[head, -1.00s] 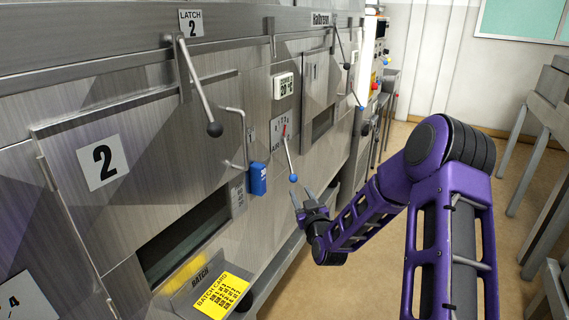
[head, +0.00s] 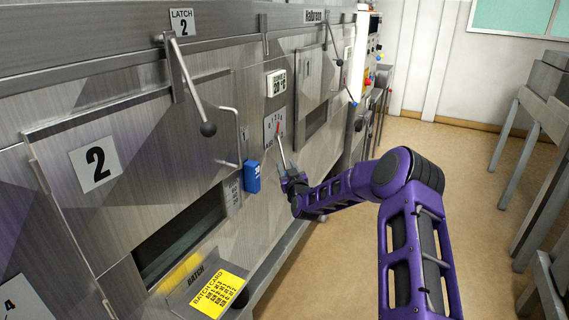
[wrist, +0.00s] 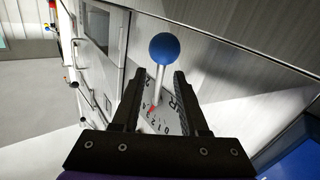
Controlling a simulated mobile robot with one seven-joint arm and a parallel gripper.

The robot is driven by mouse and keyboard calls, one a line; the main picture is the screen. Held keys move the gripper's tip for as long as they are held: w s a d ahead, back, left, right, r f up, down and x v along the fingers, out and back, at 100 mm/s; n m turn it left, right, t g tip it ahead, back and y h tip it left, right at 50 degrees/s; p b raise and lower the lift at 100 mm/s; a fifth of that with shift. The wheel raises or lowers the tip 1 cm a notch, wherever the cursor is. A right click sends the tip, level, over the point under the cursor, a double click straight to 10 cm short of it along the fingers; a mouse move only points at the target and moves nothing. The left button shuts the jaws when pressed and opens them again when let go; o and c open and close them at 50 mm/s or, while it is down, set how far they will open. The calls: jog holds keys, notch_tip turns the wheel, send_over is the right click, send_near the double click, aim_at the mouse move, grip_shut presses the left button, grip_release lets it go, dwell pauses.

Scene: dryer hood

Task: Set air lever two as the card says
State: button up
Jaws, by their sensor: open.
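The air lever (head: 281,146) is a thin metal rod on a white numbered plate (head: 274,125) with a red pointer, on the steel panel right of door 2. In the head view its lower end is hidden by my gripper (head: 290,177). In the wrist view its blue ball knob (wrist: 165,49) stands beyond the fingertips, with the rod between the two open fingers (wrist: 154,78). I cannot tell whether either finger touches the rod. The exact pointer setting is too small to read. The yellow batch card (head: 218,295) lies on a ledge at the bottom; its rows are too small to read.
A latch lever with a black ball (head: 208,129) hangs over door 2 (head: 95,163). A blue box (head: 252,177) sits on the panel just left of my gripper. A display (head: 276,83) is above the plate.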

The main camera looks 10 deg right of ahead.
jog(key=shift+w+a, duration=0.15)
jog(key=shift+w, duration=1.2)
grip_shut()
dwell(0.5)
